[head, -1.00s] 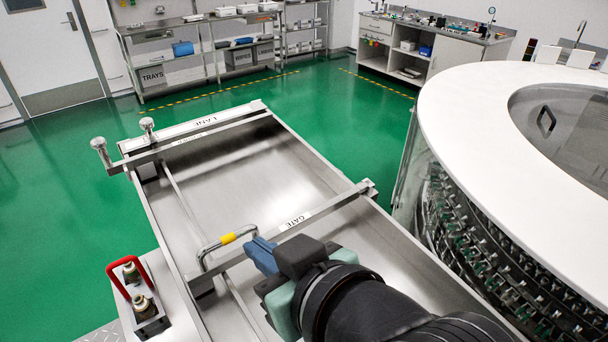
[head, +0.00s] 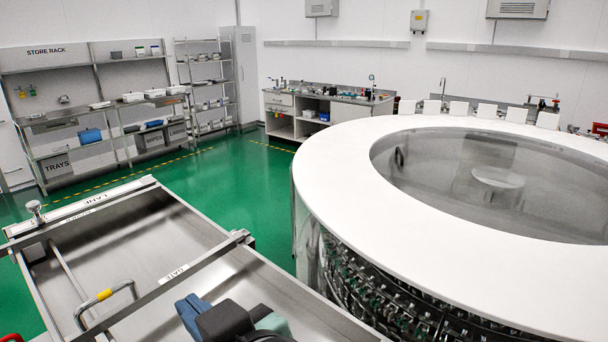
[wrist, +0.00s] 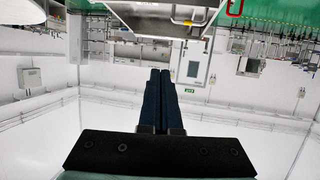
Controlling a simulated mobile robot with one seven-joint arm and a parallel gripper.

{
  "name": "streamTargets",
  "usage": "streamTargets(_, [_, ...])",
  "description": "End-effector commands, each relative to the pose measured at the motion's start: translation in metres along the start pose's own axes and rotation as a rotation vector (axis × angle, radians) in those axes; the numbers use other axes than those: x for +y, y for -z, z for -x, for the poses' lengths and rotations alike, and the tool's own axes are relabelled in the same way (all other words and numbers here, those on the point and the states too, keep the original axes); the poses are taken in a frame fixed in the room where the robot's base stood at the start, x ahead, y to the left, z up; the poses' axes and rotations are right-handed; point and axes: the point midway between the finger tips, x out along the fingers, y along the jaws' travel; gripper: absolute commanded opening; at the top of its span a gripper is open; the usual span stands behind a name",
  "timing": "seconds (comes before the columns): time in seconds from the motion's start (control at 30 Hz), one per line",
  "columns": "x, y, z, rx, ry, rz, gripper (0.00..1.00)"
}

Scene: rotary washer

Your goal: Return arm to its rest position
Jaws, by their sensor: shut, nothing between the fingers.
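My gripper (head: 190,312) shows at the bottom of the head view, over the near part of the steel lane table (head: 140,240). Its blue fingers lie together, and nothing is between them. In the wrist view the two dark fingers (wrist: 168,100) are side by side and shut, pointing away from the camera. The wrist picture appears upside down. The gate bar (head: 165,281) crosses the table, with a yellow-banded handle (head: 104,295) to the left of my fingers. The gripper appears apart from the handle. Most of my arm is out of the head view.
The round rotary washer (head: 335,190) with a white top ring stands close on the right. A store rack (head: 60,125) and a workbench (head: 310,120) stand at the back. Green floor (head: 225,185) is clear between them and the table.

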Motion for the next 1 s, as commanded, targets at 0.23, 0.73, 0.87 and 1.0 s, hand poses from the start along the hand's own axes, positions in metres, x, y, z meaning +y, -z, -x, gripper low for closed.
streamTargets(0.23, [0.056,0.087,0.027,0.321,-0.312,-0.024,0.0])
streamTargets(0.73, [0.073,0.235,0.185,1.07,-0.764,0.145,0.0])
streamTargets(0.87, [0.072,0.236,0.188,1.082,-0.769,0.151,0.0])
streamTargets(1.0, [0.072,0.236,0.188,1.082,-0.769,0.151,0.0])
